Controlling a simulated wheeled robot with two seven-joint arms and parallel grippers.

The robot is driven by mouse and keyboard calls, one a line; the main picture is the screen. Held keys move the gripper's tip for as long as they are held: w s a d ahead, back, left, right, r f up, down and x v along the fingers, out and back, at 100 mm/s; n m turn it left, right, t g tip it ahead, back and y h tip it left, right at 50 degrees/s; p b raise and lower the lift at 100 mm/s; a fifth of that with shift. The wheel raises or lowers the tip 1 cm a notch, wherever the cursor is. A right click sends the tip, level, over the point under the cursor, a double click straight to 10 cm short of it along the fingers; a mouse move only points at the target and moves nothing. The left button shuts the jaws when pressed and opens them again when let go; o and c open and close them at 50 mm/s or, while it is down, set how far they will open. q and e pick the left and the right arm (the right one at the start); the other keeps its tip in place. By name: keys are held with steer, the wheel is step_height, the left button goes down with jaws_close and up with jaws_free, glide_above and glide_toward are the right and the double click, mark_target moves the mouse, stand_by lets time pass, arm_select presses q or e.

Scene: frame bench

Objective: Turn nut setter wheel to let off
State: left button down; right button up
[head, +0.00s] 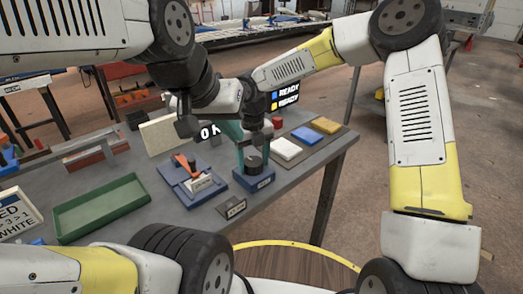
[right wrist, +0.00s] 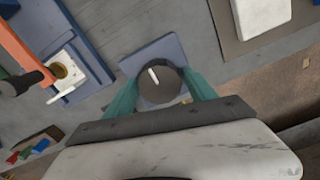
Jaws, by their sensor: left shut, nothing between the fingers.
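The nut setter wheel (head: 253,163) is a dark round knob on a blue base (head: 262,182) near the bench's front edge. In the right wrist view the wheel (right wrist: 158,87) has a white mark that points up and slightly left. My right gripper (right wrist: 160,80) has its teal fingers on opposite sides of the wheel, and they appear to touch its rim. The same gripper comes down from above in the head view (head: 252,145). My left gripper (head: 187,127) is dark, shut and empty, above the bench to the left of the wheel.
A blue fixture with an orange lever (head: 187,165) stands just left of the wheel. A green tray (head: 100,208) is at left. A small dark plate (head: 232,208) lies in front.

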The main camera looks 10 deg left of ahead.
mark_target(253, 161)
steer(key=shift+o, duration=0.5)
steer(key=shift+s, duration=0.1)
steer(key=shift+r, duration=3.9)
